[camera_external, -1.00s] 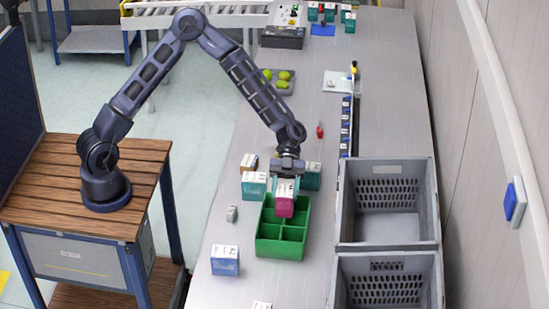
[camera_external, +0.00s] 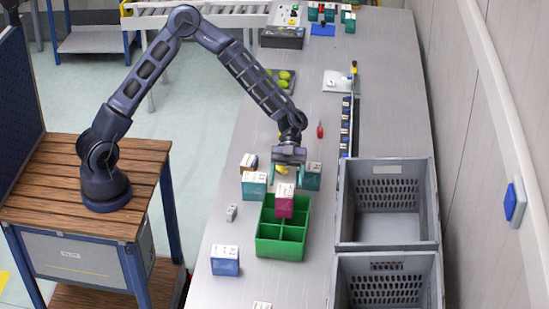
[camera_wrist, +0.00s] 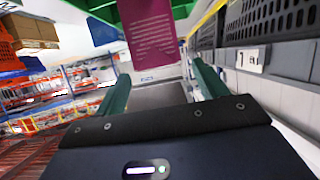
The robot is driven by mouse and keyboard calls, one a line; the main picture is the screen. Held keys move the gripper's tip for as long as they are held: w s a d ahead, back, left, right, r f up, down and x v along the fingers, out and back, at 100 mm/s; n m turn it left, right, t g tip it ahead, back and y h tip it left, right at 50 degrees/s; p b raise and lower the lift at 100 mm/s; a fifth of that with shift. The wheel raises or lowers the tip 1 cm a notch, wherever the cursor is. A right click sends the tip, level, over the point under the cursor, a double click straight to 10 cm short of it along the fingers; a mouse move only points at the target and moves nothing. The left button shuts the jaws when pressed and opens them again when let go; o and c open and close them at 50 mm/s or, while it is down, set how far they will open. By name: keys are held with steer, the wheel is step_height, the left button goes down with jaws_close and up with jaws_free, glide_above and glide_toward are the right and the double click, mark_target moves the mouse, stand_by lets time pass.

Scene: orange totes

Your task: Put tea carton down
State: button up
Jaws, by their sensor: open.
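A magenta carton with a white top (camera_external: 284,204), which I take as the tea carton, stands in the green divided box (camera_external: 281,249), in its far part. Its magenta side also shows in the wrist view (camera_wrist: 153,36), beyond my fingers. My gripper (camera_external: 287,174) is open, just above and behind the carton; its spread fingers (camera_wrist: 161,80) hold nothing in the wrist view. The carton's lower part is hidden by the box's walls. A small yellow thing (camera_external: 283,169) shows by the fingers; I cannot tell what it is.
Teal cartons (camera_external: 254,184) (camera_external: 311,178) and an orange-sided one (camera_external: 249,161) stand close by the gripper. A blue carton (camera_external: 225,261) stands front left, a small grey item (camera_external: 231,213) behind it. Grey crates (camera_external: 388,244) line the right side.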

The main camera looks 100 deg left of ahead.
steer(key=v, duration=0.7)
steer(key=s+d+r+n+y, duration=0.3)
steer(key=s+r+n+y, duration=0.15)
steer(key=s, duration=0.45)
steer(key=s+d+r+n+y, duration=0.3)
steer(key=s+y, duration=0.2)
steer(key=s, duration=0.5)
steer(key=s+a+r+n+t+y, duration=0.1)
steer(key=s+r+n, duration=0.1)
steer(key=s, duration=0.6)
steer(key=s+a+r+n+t+y, duration=0.1)
steer(key=s+a+r+n+t, duration=0.1)
steer(key=s+n, duration=0.3)
steer(key=s+a+r+n+t+y, duration=0.1)
steer(key=s+a+r+n+y, duration=0.1)
steer(key=s, duration=0.9)
steer(key=shift+a+r+n+t, duration=0.25)
steer(key=shift+r+n+t, duration=0.05)
steer(key=shift+r+n, duration=0.5)
steer(key=shift+o, duration=0.5)
